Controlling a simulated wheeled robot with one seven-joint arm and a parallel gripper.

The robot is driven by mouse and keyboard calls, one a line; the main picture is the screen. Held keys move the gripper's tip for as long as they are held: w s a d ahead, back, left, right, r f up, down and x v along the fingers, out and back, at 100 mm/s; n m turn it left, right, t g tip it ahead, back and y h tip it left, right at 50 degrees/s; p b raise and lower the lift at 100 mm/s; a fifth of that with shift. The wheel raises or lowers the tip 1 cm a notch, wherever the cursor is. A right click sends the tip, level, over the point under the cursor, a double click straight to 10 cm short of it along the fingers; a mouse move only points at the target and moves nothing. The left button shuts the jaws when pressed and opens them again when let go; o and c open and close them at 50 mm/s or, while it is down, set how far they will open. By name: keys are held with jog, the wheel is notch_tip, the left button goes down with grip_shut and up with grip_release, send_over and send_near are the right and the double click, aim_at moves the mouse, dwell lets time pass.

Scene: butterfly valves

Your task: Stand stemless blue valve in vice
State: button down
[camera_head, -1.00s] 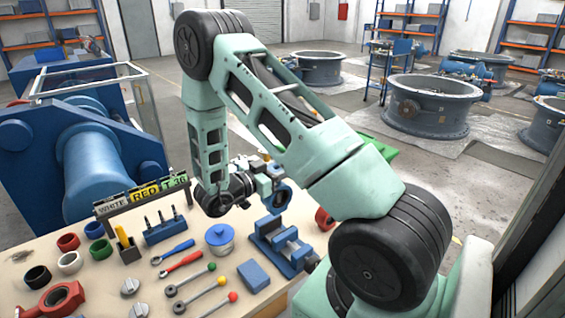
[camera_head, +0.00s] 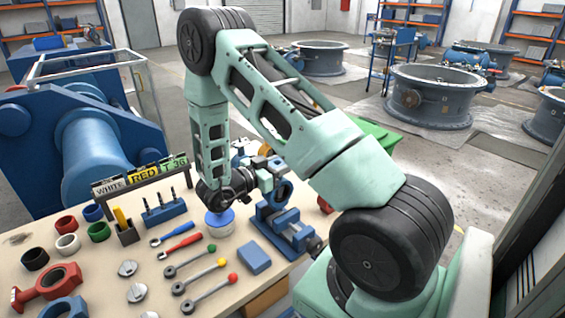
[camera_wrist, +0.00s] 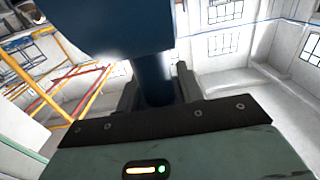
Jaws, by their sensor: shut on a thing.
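My gripper (camera_head: 266,178) is shut on a blue valve (camera_head: 284,191), a ring-shaped body with a neck. In the wrist view the blue neck (camera_wrist: 155,92) sits between the two fingers, with the wider blue body (camera_wrist: 110,28) beyond. The blue vice (camera_head: 284,226) stands at the right side of the bench, its jaws facing up. The held valve is upright, right above the vice jaws in the head view. I cannot tell whether its lower edge touches them or is between them.
The wooden bench (camera_head: 105,250) carries a blue-lidded pot (camera_head: 220,222) close left of the vice, a blue block (camera_head: 255,260), levers with coloured knobs and several coloured rings. A red valve (camera_head: 50,284) and another blue valve (camera_head: 64,308) lie at front left.

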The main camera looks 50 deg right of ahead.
aim_at(282, 180)
jog(key=shift+f+b, duration=1.65)
jog(key=shift+f, duration=1.15)
jog(key=c, duration=0.8)
grip_release()
jog(key=shift+a+f, duration=0.1)
jog(key=b+v, duration=0.3)
jog(key=v, duration=1.4)
jog(key=shift+w+a, duration=0.1)
jog(key=shift+w, duration=0.1)
